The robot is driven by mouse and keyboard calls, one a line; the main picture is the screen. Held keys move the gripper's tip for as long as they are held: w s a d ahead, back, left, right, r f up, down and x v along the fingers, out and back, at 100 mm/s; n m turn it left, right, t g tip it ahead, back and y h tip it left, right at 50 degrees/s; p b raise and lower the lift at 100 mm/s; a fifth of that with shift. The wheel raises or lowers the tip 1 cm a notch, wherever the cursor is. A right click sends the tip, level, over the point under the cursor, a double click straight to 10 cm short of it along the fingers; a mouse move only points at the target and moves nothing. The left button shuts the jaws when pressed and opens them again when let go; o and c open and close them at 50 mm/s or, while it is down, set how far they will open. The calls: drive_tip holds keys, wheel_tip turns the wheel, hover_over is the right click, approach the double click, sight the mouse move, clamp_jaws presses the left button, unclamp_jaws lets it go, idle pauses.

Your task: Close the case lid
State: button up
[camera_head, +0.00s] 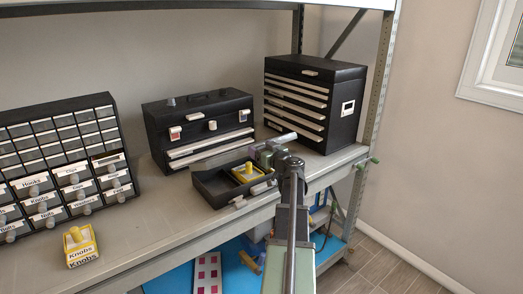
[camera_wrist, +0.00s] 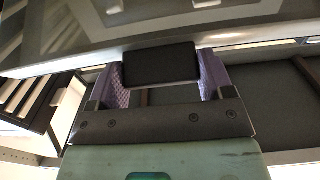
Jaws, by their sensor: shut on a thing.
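A black case (camera_head: 196,130) with a handle on its lid, pale latches and pale-fronted drawers stands on the shelf; its lid looks down. In front of it is a low, open black tray (camera_head: 207,188) with a yellow box (camera_head: 246,172) inside. My gripper (camera_head: 268,153) is at the tray's right side, below and right of the case. In the wrist view, its purple-padded fingers (camera_wrist: 160,78) are shut on a black block (camera_wrist: 160,64). I cannot tell what the block is part of. My arm hides some of the tray's right end.
A taller black drawer case (camera_head: 312,95) stands to the right, close to my gripper. A small-drawer cabinet (camera_head: 62,160) with labels is at left. A yellow Knobs box (camera_head: 81,246) stands before it. The shelf's front left is clear (camera_head: 150,220); a rack post (camera_head: 378,90) rises at right.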

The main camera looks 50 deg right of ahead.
drive_tip(key=shift+s+a+f+b, duration=0.15)
drive_tip(key=shift+s+f+b, duration=0.2)
drive_tip(key=shift+f+b, duration=0.45)
drive_tip(key=s+f+b, duration=0.1)
drive_tip(key=f+b, duration=0.5)
drive_tip(key=s+f+b, duration=0.1)
drive_tip(key=f+b, duration=0.2)
drive_tip(key=shift+s+a+f, duration=0.3)
drive_tip(key=shift+s+a, duration=0.05)
drive_tip(key=shift+a, duration=0.05)
drive_tip(key=shift+r, duration=0.2)
drive_tip(key=o, duration=1.3)
drive_tip(key=v, duration=1)
drive_tip(key=shift+s, duration=0.35)
